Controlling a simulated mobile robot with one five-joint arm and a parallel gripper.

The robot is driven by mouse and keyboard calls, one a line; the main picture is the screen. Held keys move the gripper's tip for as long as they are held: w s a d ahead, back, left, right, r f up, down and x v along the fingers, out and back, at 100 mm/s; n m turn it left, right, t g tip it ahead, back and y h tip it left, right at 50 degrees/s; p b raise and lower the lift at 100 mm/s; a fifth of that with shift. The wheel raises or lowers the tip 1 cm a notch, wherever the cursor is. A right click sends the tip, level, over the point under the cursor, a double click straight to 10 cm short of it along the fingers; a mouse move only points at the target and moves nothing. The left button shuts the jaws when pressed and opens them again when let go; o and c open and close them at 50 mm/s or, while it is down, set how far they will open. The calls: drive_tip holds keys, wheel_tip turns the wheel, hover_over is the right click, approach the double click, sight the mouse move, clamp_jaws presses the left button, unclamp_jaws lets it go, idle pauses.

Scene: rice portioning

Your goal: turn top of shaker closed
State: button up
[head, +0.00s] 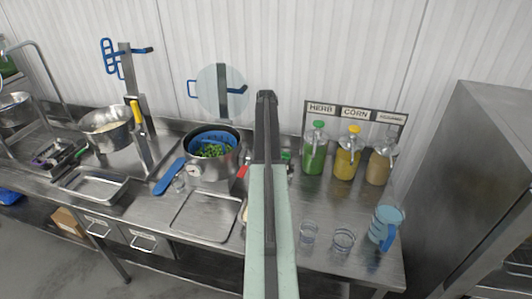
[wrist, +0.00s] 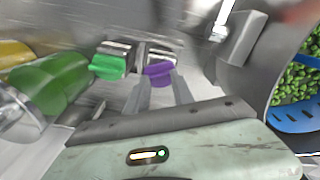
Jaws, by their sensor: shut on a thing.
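In the wrist view my gripper (wrist: 161,84) has its two fingers on either side of the purple top (wrist: 158,73) of a metal shaker (wrist: 160,57). The fingers are closed on this purple top. A second metal shaker (wrist: 116,49) with a green top (wrist: 106,67) stands just left of it, close by. In the head view my own arm hides the gripper and the purple top. Only a bit of green top (head: 286,155) shows at the arm's right side. The exact turn of the purple top cannot be told.
Herb (head: 314,150), corn (head: 347,155) and brown (head: 380,163) dispensers stand at right. A pot (head: 193,172) with a blue basket of greens stands left. A flat tray (head: 203,216), glasses (head: 309,231) and a blue-handled jug (head: 384,228) lie nearer the front.

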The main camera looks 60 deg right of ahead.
drive_tip(key=shift+s+a+f+m, duration=0.2)
drive_tip(key=shift+s+f+m, duration=0.1)
drive_tip(key=shift+m, duration=0.3)
drive_tip(key=m, duration=0.4)
drive_tip(key=shift+m, duration=0.4)
drive_tip(key=o, duration=0.4)
drive_tip(key=shift+w+d+r+p, duration=0.15)
drive_tip(key=shift+r+p, duration=0.15)
drive_tip(key=shift+p, duration=0.15)
drive_tip(key=r+p, duration=0.4)
drive_tip(key=p, duration=0.1)
drive_tip(key=r+p, duration=0.2)
drive_tip(key=r, duration=0.1)
drive_tip(key=shift+w+d+p, duration=0.3)
drive_tip(key=shift+w, duration=0.05)
